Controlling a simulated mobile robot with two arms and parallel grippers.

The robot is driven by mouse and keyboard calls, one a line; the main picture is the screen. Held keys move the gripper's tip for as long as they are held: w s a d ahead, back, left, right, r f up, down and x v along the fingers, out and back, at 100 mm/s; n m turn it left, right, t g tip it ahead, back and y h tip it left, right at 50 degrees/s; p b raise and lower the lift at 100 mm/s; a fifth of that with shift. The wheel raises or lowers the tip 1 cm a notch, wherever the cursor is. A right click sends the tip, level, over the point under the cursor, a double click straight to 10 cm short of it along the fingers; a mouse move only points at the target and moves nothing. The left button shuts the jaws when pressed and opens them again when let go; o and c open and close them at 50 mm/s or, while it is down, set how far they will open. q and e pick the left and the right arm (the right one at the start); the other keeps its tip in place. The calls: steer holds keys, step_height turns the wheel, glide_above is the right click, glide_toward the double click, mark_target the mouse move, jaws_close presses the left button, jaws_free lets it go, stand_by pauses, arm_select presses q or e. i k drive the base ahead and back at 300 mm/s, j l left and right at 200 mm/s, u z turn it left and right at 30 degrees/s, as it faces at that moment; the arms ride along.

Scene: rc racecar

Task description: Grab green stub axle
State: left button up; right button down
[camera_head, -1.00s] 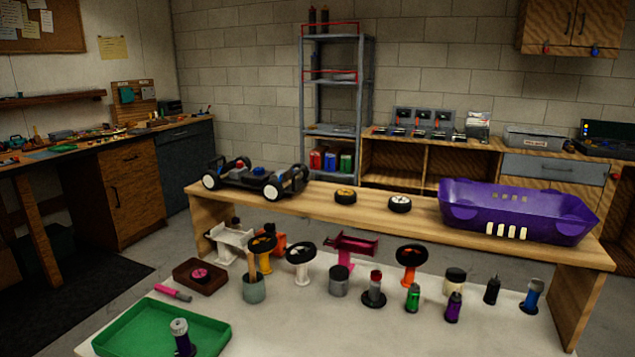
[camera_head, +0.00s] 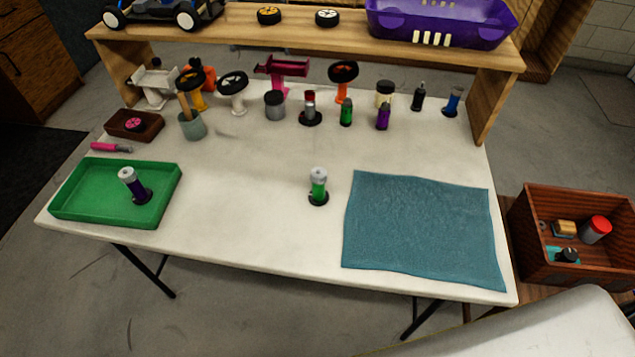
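Two upright green parts stand on the white table. One, a green and silver-white cylinder on a black round base (camera_head: 318,187), stands alone near the middle of the table, left of the blue cloth. The other, a smaller green cylinder with a dark top (camera_head: 346,113), stands in the back row between a red-topped grey part and a purple part (camera_head: 383,118). I cannot tell from their shape which is the stub axle. Neither of my grippers is in view.
A green tray (camera_head: 72,203) at the left holds a purple and silver part (camera_head: 134,186). A blue cloth (camera_head: 420,230) lies at the right. A wooden shelf (camera_head: 345,40) spans the back. A wooden crate (camera_head: 540,272) stands at the right. The table's middle is mostly clear.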

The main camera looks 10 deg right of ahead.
mark_target(319, 196)
steer(key=k+l+u, duration=0.2)
steer(key=l+u, duration=0.15)
steer(key=k+l+u, duration=0.3)
steer(key=l, duration=0.25)
steer(key=k+l+u, duration=0.35)
